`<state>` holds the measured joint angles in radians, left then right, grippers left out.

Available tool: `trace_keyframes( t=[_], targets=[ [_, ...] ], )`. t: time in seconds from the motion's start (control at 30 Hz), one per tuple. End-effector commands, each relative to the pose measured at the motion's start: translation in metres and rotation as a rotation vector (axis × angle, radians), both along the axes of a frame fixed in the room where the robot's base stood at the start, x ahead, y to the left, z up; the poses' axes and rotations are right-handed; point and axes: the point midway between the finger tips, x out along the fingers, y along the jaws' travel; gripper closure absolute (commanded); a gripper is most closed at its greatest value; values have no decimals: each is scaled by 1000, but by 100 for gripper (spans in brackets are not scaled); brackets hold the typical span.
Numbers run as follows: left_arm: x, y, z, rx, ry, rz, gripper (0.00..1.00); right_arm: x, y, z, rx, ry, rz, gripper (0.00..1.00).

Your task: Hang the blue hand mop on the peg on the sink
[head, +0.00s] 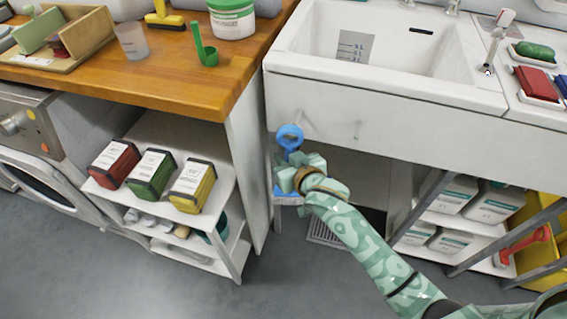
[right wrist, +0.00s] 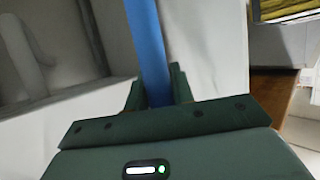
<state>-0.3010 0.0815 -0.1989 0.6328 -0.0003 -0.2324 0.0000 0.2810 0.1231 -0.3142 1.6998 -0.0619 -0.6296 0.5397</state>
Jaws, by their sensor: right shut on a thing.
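My right gripper (head: 297,172) is shut on the blue hand mop (head: 289,136), in front of the left end of the sink's front face. The mop's ring-shaped top shows above the gripper in the head view, and a blue part shows below it. In the right wrist view the blue handle (right wrist: 148,45) runs between the two fingers (right wrist: 158,92). The middle of the mop is hidden by the gripper. My left gripper is out of view.
A wooden counter (head: 140,85) stands left of the sink, above a white shelf with red, green and yellow boxes (head: 193,186). White containers (head: 492,205) and a yellow bin (head: 545,215) are below the sink at right. A floor grate (head: 325,232) lies beneath.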

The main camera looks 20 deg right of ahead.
Motion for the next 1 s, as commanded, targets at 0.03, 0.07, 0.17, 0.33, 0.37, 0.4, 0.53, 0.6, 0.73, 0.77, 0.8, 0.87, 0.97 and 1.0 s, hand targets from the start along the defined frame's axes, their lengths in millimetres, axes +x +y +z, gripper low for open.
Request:
trace_keyframes(
  t=[0.03, 0.07, 0.17, 0.33, 0.37, 0.4, 0.53, 0.6, 0.73, 0.77, 0.8, 0.87, 0.97, 1.0],
  targets=[
    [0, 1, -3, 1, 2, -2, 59, 4, -2, -1, -1, -2, 0, 100],
    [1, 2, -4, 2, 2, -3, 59, 6, -3, -2, 0, -2, 0, 100],
    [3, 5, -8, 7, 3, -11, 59, 11, -7, -2, -1, -2, 0, 100],
    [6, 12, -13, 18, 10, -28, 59, 21, -14, -4, -1, -2, 0, 100],
    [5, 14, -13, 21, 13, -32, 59, 23, -15, -4, -1, -2, 0, 100],
    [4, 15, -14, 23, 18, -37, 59, 25, -17, -4, -1, -2, 0, 100],
    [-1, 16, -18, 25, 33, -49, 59, 33, -22, -6, 1, -1, 1, 100],
    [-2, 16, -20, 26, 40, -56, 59, 37, -25, -6, 0, -1, 1, 100],
    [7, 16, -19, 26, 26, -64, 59, 43, -29, -6, 0, -1, 0, 100],
    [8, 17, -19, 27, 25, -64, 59, 44, -29, -6, 0, -2, 0, 100],
    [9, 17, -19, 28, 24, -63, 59, 45, -30, -7, 0, -3, 0, 100],
    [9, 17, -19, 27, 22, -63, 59, 47, -31, -8, 1, -3, 0, 100],
    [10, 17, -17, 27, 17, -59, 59, 49, -33, -9, 2, -4, -1, 100],
    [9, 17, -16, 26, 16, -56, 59, 49, -33, -9, 2, -4, -1, 100]
  ],
)
